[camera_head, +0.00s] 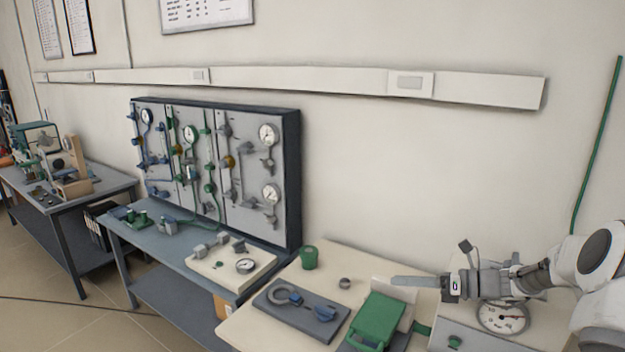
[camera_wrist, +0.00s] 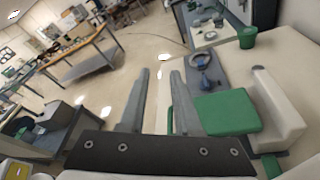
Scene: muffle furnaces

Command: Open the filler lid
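A green lid-like block (camera_head: 377,318) sits on the cream table beside a white upright block (camera_head: 393,291). I take it for the filler lid; it looks flat and shut. In the wrist view the same green lid (camera_wrist: 227,111) lies just right of my fingers, with the white block (camera_wrist: 277,108) beyond it. A thin green handle-like bar (camera_wrist: 170,115) shows at its left edge, partly behind a finger. My gripper (camera_head: 396,280) is above the table near the white block. In the wrist view my gripper (camera_wrist: 160,78) has its two fingers apart with nothing between them.
A dial gauge (camera_head: 502,317) is below my wrist. The wall is close behind the table.

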